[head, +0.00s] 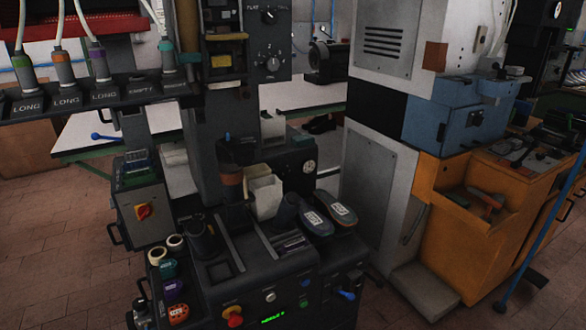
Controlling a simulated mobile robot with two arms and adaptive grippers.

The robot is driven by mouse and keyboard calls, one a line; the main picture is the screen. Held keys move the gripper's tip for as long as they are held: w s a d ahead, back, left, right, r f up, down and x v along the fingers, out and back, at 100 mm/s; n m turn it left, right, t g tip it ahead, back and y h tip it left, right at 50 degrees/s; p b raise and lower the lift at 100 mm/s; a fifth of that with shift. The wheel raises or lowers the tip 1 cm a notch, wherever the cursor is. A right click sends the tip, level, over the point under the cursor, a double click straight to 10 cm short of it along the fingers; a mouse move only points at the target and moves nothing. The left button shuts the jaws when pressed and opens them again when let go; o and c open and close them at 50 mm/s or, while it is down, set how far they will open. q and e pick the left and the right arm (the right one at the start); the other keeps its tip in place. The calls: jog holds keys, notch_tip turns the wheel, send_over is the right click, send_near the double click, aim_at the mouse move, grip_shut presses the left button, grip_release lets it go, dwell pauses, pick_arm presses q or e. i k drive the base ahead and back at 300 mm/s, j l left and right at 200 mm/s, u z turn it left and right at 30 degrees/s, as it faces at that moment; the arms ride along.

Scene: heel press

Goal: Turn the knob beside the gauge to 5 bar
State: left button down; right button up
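A small round gauge with a white face (309,166) sits on the front of a dark housing in the middle of the press. Its needle and scale are too small to read. The knob beside it does not stand out from the dark housing, so I cannot tell its setting. Higher up, a panel carries a black selector dial (268,62) with a "2" above it; no gauge shows next to that dial. Neither of my grippers is in view.
The press bed holds two dark shoe soles with white labels (341,210). A red and yellow stop button (232,315) is at the front. A bottle rack (105,94) juts out at left. A grey and orange machine (446,230) stands close at right.

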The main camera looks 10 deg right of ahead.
aim_at(282, 176)
jog(key=i+l, duration=0.2)
jog(key=l, duration=0.2)
jog(key=i+l, duration=0.2)
jog(key=l, duration=0.15)
jog(key=i+l, duration=0.2)
jog(key=l, duration=0.2)
